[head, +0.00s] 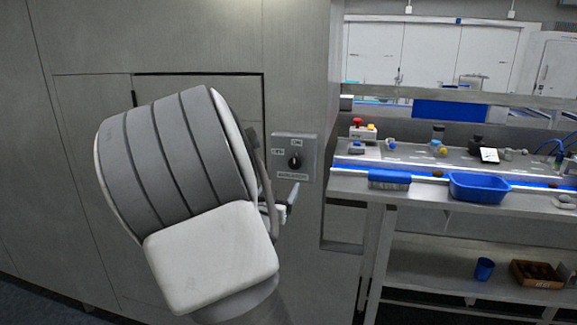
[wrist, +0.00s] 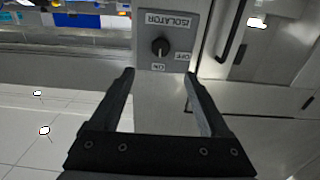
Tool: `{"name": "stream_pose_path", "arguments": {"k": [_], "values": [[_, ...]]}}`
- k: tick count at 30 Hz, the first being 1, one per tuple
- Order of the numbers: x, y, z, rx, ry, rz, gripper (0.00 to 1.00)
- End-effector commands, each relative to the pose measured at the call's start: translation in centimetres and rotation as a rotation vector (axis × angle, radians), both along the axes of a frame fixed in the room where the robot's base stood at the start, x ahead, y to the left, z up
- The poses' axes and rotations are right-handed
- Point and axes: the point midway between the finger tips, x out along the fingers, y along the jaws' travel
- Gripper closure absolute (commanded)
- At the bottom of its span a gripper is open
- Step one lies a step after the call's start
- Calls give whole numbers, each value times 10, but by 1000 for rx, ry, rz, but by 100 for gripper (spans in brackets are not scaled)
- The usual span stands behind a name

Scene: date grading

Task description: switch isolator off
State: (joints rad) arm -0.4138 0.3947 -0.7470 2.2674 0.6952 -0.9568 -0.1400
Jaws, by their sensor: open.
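The isolator (head: 283,171) is a grey plate on the metal cabinet wall, with a black rotary knob (head: 295,161). Its labels read ON at the top, OFF at the left and ISOLATOR below. The wrist view shows the plate (wrist: 144,30) upside down, with its knob (wrist: 160,47) roughly in line with ON. My gripper (wrist: 160,72) is open and empty, its two fingers spread either side of the plate's lower part in that view. The knob appears beyond the fingertips, apart from them. In the head view my gripper (head: 291,196) is just below the plate, largely hidden by my arm.
A steel bench (head: 350,184) stands right of the cabinet. It carries a blue tray (head: 478,190), a blue-bristled brush (head: 389,179) and a red-button control box (head: 362,132). A blue cup (head: 484,269) and a wooden crate (head: 538,283) sit on the lower shelf. A dark door handle (wrist: 236,30) is near the isolator.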

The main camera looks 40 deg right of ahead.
Motion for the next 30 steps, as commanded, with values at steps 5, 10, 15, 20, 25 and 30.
{"name": "stream_pose_path", "arguments": {"k": [5,10,15,20,25,30], "values": [[23,-29,1,-3,2,-2,20],[45,-54,2,-3,2,-2,20],[66,-77,2,-1,2,0,20],[81,-94,2,-1,1,1,20],[89,-104,1,1,1,1,20],[92,-107,0,2,1,2,20]]}}
